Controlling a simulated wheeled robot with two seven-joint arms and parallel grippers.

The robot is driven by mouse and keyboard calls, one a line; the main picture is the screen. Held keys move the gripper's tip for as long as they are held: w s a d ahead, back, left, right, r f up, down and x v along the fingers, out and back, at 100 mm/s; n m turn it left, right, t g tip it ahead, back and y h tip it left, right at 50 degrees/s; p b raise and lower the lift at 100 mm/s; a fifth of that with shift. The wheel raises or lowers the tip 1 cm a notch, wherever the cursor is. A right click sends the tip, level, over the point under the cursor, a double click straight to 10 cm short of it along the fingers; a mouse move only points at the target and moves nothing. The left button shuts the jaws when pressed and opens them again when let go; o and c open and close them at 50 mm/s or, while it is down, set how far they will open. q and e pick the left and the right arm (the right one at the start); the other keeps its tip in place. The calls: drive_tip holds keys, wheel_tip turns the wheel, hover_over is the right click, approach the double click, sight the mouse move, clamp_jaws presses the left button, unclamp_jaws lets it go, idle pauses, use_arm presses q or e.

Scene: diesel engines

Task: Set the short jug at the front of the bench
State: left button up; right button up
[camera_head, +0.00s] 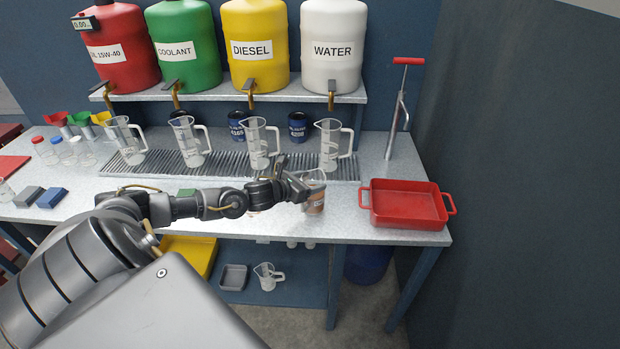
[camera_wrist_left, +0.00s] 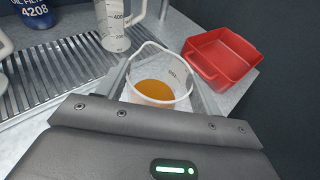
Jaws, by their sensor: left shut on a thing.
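The short jug (camera_head: 315,198) is clear and holds some orange-brown liquid. It is near the front edge of the bench (camera_head: 385,236), left of the red tray. My left gripper (camera_head: 300,188) is shut on the jug; its fingers lie along the jug's sides in the left wrist view, where the jug (camera_wrist_left: 163,75) looks upright. I cannot tell whether its base touches the bench. The gripper and forearm hide part of the jug in the head view. My right gripper is not in view.
A red tray (camera_head: 408,204) stands at the bench's right end. Several tall measuring jugs, one here (camera_head: 331,146), stand on the drain grate (camera_head: 222,166) behind. A hand pump (camera_head: 397,115) stands at the back right. Another jug (camera_head: 268,276) is on the lower shelf.

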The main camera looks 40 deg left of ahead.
use_arm(q)
drive_tip(key=shift+f+b, duration=0.25)
drive_tip(key=shift+b, duration=0.1)
drive_tip(key=o, duration=1.6)
drive_tip(key=shift+o, duration=0.2)
drive_tip(key=shift+r, duration=0.2)
drive_tip(key=shift+s, duration=0.3)
drive_tip(key=b+v, duration=0.2)
drive_tip(key=v, duration=0.9)
drive_tip(key=shift+s, duration=0.25)
